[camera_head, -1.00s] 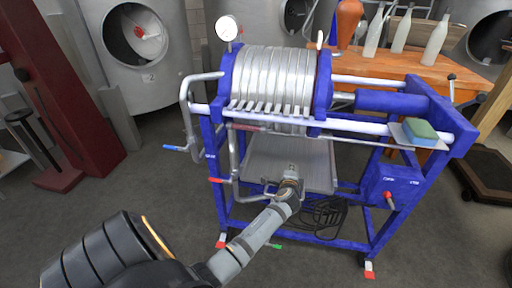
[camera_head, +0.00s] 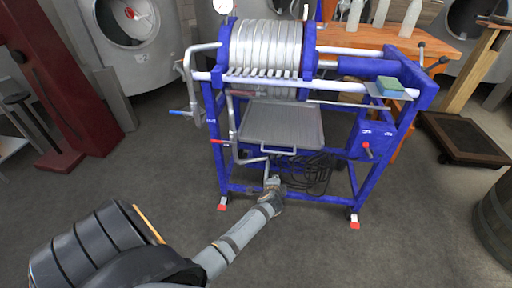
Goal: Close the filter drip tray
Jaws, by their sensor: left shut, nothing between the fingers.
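The filter drip tray (camera_head: 281,124) is a flat grey metal tray under the silver filter plates (camera_head: 270,48) of the blue-framed filter press (camera_head: 368,176). Its front edge carries a bar handle (camera_head: 293,151) and sticks out toward me. My left gripper (camera_head: 272,182) is shut and empty. It appears in front of and below the tray's front edge, a little left of the handle, and apart from it. My right gripper is out of view.
A pipe with a red-handled valve (camera_head: 221,142) runs down beside the tray's left side. A dark coiled hose (camera_head: 309,174) lies beneath the tray. A green and blue sponge (camera_head: 390,87) sits on the upper right rail. The floor in front is clear.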

